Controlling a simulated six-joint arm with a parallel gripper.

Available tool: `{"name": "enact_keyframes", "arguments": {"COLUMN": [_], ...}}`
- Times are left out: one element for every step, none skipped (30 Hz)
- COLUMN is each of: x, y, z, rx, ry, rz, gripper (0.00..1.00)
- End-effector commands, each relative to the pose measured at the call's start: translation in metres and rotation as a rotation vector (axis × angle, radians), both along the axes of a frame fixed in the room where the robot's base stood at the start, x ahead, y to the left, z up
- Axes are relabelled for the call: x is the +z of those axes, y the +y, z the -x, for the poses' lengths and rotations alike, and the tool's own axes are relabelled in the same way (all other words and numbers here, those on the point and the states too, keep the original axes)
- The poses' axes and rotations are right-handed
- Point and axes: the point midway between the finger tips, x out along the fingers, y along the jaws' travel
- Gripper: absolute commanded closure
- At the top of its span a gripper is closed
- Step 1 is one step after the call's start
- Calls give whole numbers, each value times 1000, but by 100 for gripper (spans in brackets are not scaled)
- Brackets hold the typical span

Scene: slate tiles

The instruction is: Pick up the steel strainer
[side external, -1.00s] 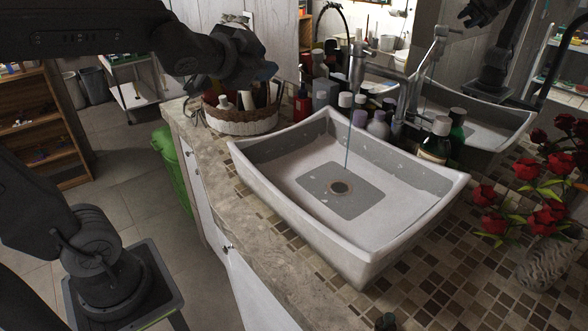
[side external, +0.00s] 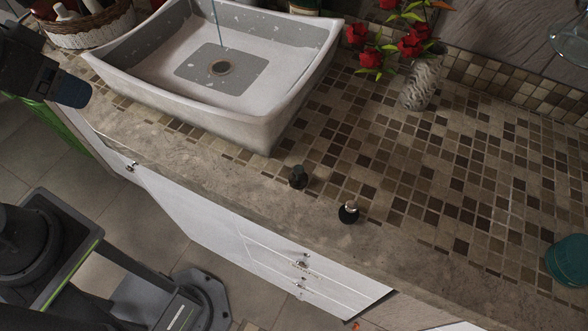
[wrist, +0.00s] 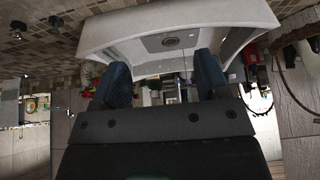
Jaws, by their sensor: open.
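I cannot clearly make out a steel strainer in either view. On the counter in front of the white sink stands a small dark object with a shiny pale top (side external: 348,212), and I cannot tell what it is. My gripper (side external: 75,93) is at the left edge of the side view, near the sink's left front side. In the wrist view its two blue fingers (wrist: 163,80) are apart with nothing held between them.
The white sink (side external: 262,125) has a thin stream of water running in. Red flowers in a pale vase (side external: 421,82) and a teal item (side external: 569,261) are further right. Tiled counter (side external: 480,190) between them is clear.

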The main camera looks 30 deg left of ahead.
Motion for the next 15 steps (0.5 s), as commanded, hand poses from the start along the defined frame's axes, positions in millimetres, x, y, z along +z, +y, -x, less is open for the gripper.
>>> {"name": "enact_keyframes", "arguments": {"x": [5, 9, 16, 23, 30, 40, 48, 55, 57, 60, 63, 68, 71, 74, 78], "y": [0, 0, 0, 0, 0, 0, 0, 0, -6, -9, -12, -17, -21, -25, -31], "z": [-1, -1, -1, -1, -1, -1, -1, -2, -8, -12, -17, -22, -27, -32, -39], "rx": [0, 0, 0, 0, 0, 0, 0, -4, -43, -67, -92, -125, -151, -178, -216], "ry": [-3, -3, -6, -6, -7, -7, -8, -4, 18, 29, 38, 51, 62, 72, 87], "rz": [0, 0, 0, 0, 0, -1, -1, -1, -9, -14, -21, -28, -34, -41, -50], "gripper": [31, 31, 31, 31, 31, 31, 31, 31, 31, 31, 31, 31, 31, 31, 31]}}
